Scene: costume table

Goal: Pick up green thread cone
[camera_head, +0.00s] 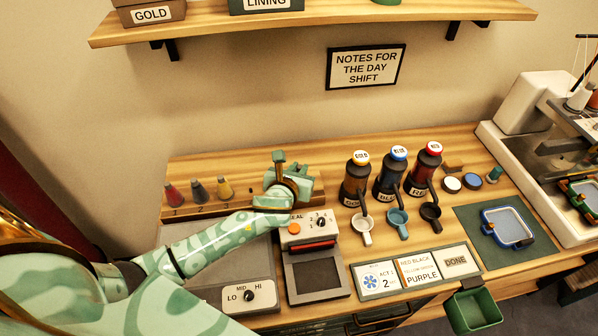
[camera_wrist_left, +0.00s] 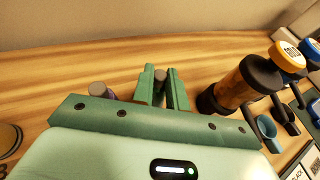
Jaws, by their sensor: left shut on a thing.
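The thread cones stand in a wooden rack (camera_head: 203,208) at the back left of the table: red (camera_head: 173,192), dark grey (camera_head: 197,190) and yellow (camera_head: 224,187) ones show. My left gripper (camera_head: 281,172) is over the rack's right part, right of the yellow cone, and hides what stands there. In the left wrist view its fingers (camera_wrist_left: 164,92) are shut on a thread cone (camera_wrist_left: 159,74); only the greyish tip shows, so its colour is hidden. A purplish cone (camera_wrist_left: 107,93) stands left of the fingers. My right gripper is out of view.
Several capped bottles (camera_head: 391,172) stand right of the rack, with cups (camera_head: 398,222) before them. A press with a dial (camera_head: 321,222) is just in front of the gripper. A shelf (camera_head: 330,17) runs above.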

